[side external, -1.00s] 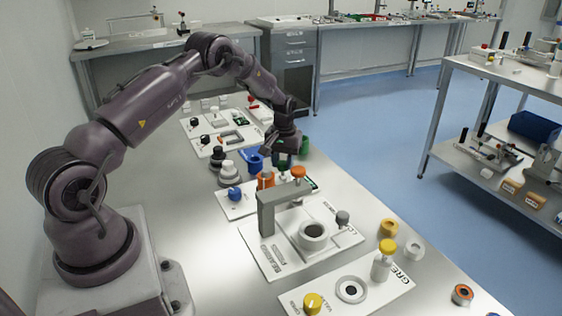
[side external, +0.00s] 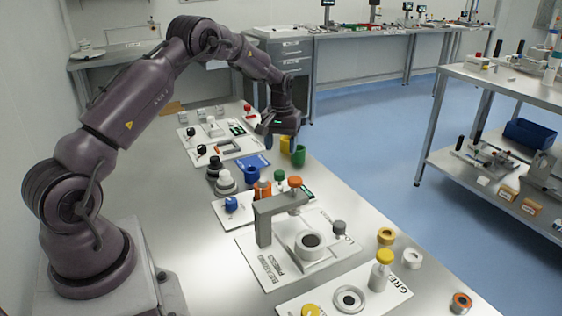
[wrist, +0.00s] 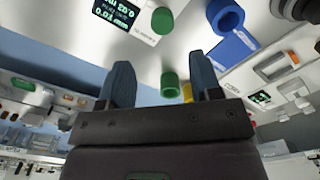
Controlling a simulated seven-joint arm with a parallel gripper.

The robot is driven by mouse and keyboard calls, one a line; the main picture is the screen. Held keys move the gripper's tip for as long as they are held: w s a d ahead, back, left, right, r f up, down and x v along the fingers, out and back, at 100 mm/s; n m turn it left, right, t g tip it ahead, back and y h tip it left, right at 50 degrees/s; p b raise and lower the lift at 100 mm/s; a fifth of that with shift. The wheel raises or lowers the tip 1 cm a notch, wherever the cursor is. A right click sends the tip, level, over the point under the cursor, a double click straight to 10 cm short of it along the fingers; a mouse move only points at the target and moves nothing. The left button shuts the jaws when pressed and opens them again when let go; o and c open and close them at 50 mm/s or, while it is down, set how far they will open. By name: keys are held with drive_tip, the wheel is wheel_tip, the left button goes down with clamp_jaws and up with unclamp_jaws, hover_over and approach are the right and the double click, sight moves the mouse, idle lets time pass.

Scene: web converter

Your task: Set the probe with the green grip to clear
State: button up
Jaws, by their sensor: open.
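A small green grip (side external: 279,177), which looks like the probe's, stands on a white gauge board between an orange block and a dark display. In the wrist view the green grip (wrist: 162,20) shows near the top, beside the display (wrist: 118,12). The rest of the probe cannot be made out. My gripper (side external: 281,142) is open and empty, raised above the bench beyond the grip. In the wrist view its two fingers (wrist: 163,80) are spread, with a green cup between them in the picture, apparently beneath.
An orange block (side external: 262,189) and a grey press frame (side external: 264,222) stand nearer the camera. Black and white knobbed pieces stand left.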

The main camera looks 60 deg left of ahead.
drive_tip(key=shift+r, duration=2.25)
drive_tip(key=s+d+r+m+t, duration=0.2)
drive_tip(key=s+d+r+m, duration=0.1)
drive_tip(key=s+d+r, duration=0.3)
drive_tip(key=s+d+r+m+t, duration=0.1)
drive_tip(key=s+d+r+m, duration=0.2)
drive_tip(key=s+d+r, duration=0.3)
drive_tip(key=s+d+r+m+t, duration=0.2)
drive_tip(key=s+d+r, duration=0.3)
drive_tip(key=s+d, duration=0.8)
drive_tip(key=shift+s+d+r+m+t, duration=0.25)
drive_tip(key=shift+s+r+m, duration=0.2)
drive_tip(key=shift+s, duration=0.3)
